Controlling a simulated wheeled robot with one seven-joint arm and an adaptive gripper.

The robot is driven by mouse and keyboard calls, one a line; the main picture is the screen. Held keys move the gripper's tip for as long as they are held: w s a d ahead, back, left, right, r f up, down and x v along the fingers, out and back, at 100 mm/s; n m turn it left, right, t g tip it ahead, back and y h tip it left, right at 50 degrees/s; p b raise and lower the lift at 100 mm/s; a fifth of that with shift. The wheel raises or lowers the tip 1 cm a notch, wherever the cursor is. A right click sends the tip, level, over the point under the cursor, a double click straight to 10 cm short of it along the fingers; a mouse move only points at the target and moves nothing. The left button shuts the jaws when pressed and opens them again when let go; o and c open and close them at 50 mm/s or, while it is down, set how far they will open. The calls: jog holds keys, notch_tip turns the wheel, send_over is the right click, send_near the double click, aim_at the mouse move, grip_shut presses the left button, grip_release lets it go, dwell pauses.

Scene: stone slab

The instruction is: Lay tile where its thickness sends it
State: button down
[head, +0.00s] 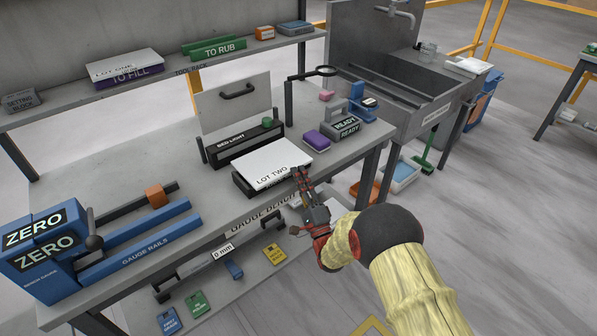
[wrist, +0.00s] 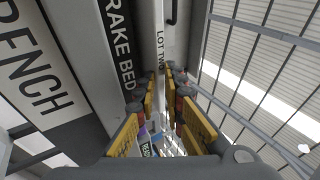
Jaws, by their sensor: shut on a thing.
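The white tile (head: 272,160) marked LOT TWO is a flat slab at the bench's right half. It lies over, or just above, a black bed (head: 243,184); I cannot tell whether they touch. My gripper (head: 301,178) is shut on the tile's near right edge. In the wrist view, the tile's LOT TWO edge (wrist: 160,45) shows between the fingertips of my gripper (wrist: 167,82), beside a black bed lettered RAKE BED (wrist: 118,45). On the shelf, a green TO RUB holder (head: 218,50) and a purple TO FILL holder (head: 130,77) stand apart; a white LOT ONE slab (head: 115,63) tops the purple one.
A blue gauge marked ZERO (head: 42,240) with blue rails (head: 140,247) and an orange block (head: 157,195) fills the bench's left. Behind the tile are a BED LIGHT bar (head: 238,150) and a magnifier stand (head: 288,95). A grey READY block (head: 343,128) and purple sponge (head: 317,140) stand right.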

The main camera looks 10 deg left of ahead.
jog(key=shift+f, duration=0.35)
jog(key=c, duration=1.8)
grip_release()
jog(key=shift+f, duration=0.1)
